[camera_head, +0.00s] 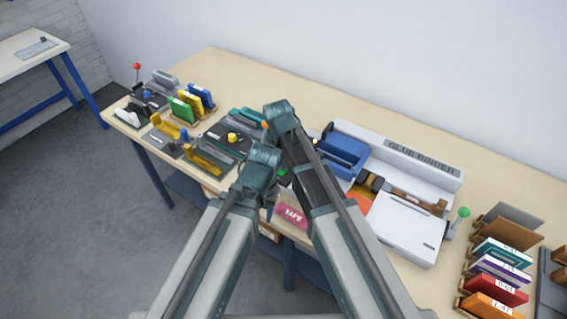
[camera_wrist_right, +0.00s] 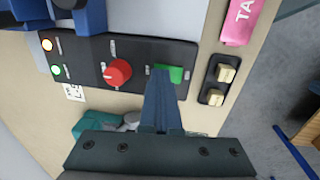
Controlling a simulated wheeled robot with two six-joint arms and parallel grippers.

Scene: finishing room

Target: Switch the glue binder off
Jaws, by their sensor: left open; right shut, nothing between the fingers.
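The glue binder (camera_head: 425,172) is a white machine with a dark name label, on the table right of my arms in the head view. Its black control panel (camera_wrist_right: 140,52) fills the upper part of the right wrist view. It carries a red knob (camera_wrist_right: 118,72), a green rectangular switch (camera_wrist_right: 174,73), an amber light (camera_wrist_right: 46,44) and a green light (camera_wrist_right: 57,70); both lights look bright. My right gripper (camera_wrist_right: 163,74) is shut and empty, its tips over the green switch's left part; contact cannot be told. My left gripper (camera_head: 262,160) is open, over the table's front edge; its fingers are mostly hidden.
A black plate with two beige rockers (camera_wrist_right: 225,73) lies right of the panel, near a pink tape pack (camera_wrist_right: 240,22). Punches and staplers (camera_head: 205,155) crowd the left of the table (camera_head: 225,65). Upright coloured books (camera_head: 497,282) stand at right. The table's back strip is clear.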

